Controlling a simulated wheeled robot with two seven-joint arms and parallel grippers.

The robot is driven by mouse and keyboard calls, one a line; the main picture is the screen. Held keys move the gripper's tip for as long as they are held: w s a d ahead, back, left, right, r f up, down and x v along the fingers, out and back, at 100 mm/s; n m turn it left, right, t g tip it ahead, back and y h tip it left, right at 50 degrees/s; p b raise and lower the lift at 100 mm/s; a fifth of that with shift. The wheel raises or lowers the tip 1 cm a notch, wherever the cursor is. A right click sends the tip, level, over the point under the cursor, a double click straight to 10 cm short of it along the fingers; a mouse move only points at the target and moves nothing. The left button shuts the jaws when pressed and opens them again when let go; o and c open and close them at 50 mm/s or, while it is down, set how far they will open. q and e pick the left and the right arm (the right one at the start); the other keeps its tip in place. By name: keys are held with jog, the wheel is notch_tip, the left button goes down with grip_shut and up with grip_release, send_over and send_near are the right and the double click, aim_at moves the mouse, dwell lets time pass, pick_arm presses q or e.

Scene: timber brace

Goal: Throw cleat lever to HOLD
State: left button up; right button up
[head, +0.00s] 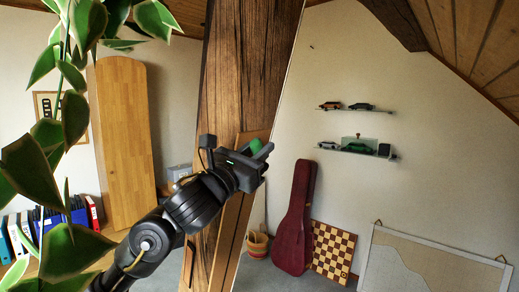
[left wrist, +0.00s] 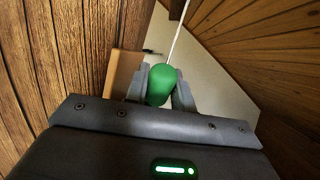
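The timber brace (head: 243,68) rises as a dark, broad leaning beam in the middle of the head view. A lighter wooden board (head: 229,243) is fixed along it, and its end shows as a tan block in the left wrist view (left wrist: 123,75). The green lever grip (head: 255,146) is by the top of this board. My left gripper (head: 262,158) is at the green grip. In the left wrist view the green grip (left wrist: 161,84) sits between both fingers, which appear to touch its sides. The lever's base and any HOLD mark are hidden. My right gripper is out of view.
A thin pale cord (left wrist: 178,32) runs upward behind the grip. Leafy plant stems (head: 65,130) hang at the left, near my left arm. A red instrument case (head: 296,220), a chessboard (head: 331,250) and a basket pot (head: 258,243) stand beyond the brace.

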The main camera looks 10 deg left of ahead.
pick_arm(q)
grip_shut()
jog(key=shift+r, duration=0.15)
jog(key=y+p, duration=0.1)
jog(key=p, duration=0.1)
jog(key=d+r+g+y+p, duration=0.1)
jog(key=p, duration=0.2)
jog(key=shift+w, duration=0.35)
jog(key=shift+w+f+n+y+p, duration=0.1)
jog(key=shift+f+n+y+p, duration=0.2)
jog(key=shift+p, duration=0.25)
jog(key=shift+g, duration=0.3)
jog(key=shift+f, duration=0.1)
jog(key=shift+o, duration=2.3)
grip_release()
